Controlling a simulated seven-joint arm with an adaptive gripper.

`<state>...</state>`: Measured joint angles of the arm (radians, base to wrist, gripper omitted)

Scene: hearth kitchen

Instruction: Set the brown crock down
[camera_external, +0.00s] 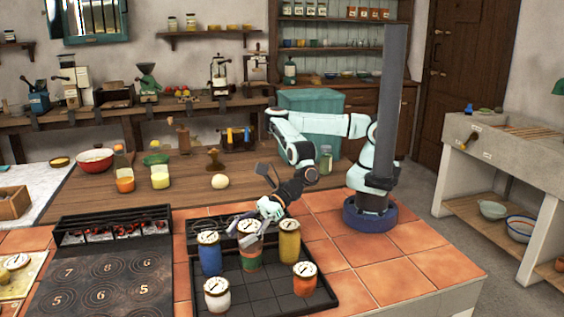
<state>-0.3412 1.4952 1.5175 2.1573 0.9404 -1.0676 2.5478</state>
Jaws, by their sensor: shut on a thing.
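My gripper (262,224) reaches down from the upper right over a black gridded tray (262,300). It is shut on a lidded crock with brown and green on its side (250,262), which I take for the brown crock. The fingers cover part of its side. The crock looks upright, between a blue crock (210,259) and a yellow crock (289,244). Its base is over or on the tray's rear part; I cannot tell whether it touches.
An orange crock (304,282) and a white crock (217,299) stand in the tray's front part. Bare tray floor shows between them. A black numbered hob (100,280) lies left of the tray. Bare terracotta tiles (365,270) lie to the right.

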